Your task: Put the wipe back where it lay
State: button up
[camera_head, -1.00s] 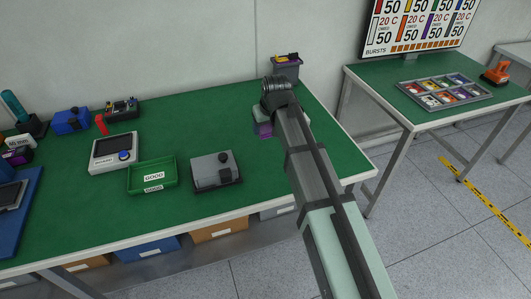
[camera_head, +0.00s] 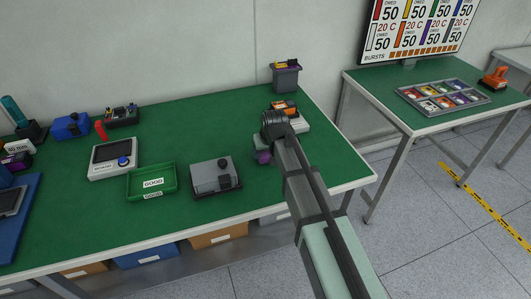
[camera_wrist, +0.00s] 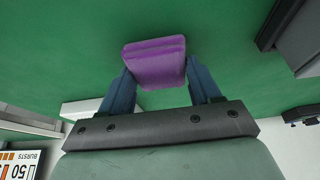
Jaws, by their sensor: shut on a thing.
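The wipe, a folded purple cloth, is between the blue fingers of my gripper (camera_wrist: 158,72) in the wrist view (camera_wrist: 155,60). My gripper is shut on it. In the head view the wipe (camera_head: 263,157) shows as a small purple patch below my wrist, over the right part of the green bench (camera_head: 300,165). My arm hides much of the gripper there. I cannot tell whether the wipe touches the bench top.
An orange-topped device on a white base (camera_head: 302,126) stands just behind my wrist. A grey bin (camera_head: 286,79) stands at the back. A grey box (camera_head: 215,177), a green GOOD tray (camera_head: 137,188) and a white meter (camera_head: 101,172) stand left. Bench around the wipe looks clear.

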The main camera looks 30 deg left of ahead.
jog(key=shift+f, duration=0.45)
jog(key=o, duration=1)
jog(key=shift+f, duration=0.15)
jog(key=v, duration=1.2)
jog(key=shift+d, duration=0.1)
